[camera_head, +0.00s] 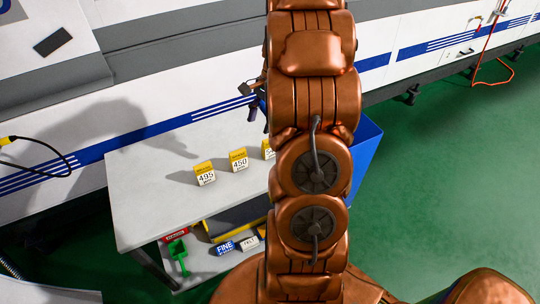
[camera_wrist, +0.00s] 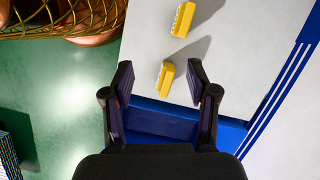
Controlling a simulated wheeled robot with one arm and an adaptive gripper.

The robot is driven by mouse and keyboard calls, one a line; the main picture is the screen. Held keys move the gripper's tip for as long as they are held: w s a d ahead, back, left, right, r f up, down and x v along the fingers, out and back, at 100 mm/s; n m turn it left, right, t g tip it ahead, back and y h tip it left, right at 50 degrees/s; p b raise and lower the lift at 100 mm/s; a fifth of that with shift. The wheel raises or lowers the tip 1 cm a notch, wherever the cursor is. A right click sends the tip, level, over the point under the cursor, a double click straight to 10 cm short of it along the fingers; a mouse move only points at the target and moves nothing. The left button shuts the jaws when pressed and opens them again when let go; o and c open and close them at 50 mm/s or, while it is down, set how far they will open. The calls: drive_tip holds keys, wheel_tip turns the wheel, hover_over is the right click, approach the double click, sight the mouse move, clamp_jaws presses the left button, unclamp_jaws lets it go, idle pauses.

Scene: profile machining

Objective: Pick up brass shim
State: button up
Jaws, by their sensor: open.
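I cannot make out a brass shim for certain in either view. My gripper (camera_wrist: 161,72) is open in the wrist view, its two dark fingers spread with nothing between the pads. A yellow block (camera_wrist: 165,78) shows beyond the fingertips on the pale table top, and a second yellow block (camera_wrist: 183,19) lies farther up the picture. In the head view my gripper (camera_head: 255,104) is mostly hidden behind my copper-coloured arm, near the table's far right end.
The grey table (camera_head: 140,190) carries yellow number markers reading 495 (camera_head: 204,173) and 450 (camera_head: 238,160), with another partly hidden. A blue bin (camera_head: 366,150) adjoins the table's right side. A lower shelf holds labelled blocks (camera_head: 224,247). A white machine wall (camera_head: 215,100) runs behind.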

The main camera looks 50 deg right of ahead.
drive_tip(key=d+f+m+t+b, duration=0.1)
drive_tip(key=d+f+m+b, duration=0.15)
drive_tip(key=d+f, duration=0.55)
drive_tip(key=shift+m, duration=0.45)
drive_tip(key=shift+a+p+x, duration=0.15)
drive_tip(key=shift+p+x, duration=0.5)
drive_tip(key=shift+x, duration=0.95)
drive_tip(key=shift+a+p+x, duration=0.15)
drive_tip(key=shift+p+x, duration=0.5)
drive_tip(key=shift+x, duration=1)
drive_tip(key=shift+w+r, duration=0.15)
drive_tip(key=shift+c, duration=0.4)
clamp_jaws()
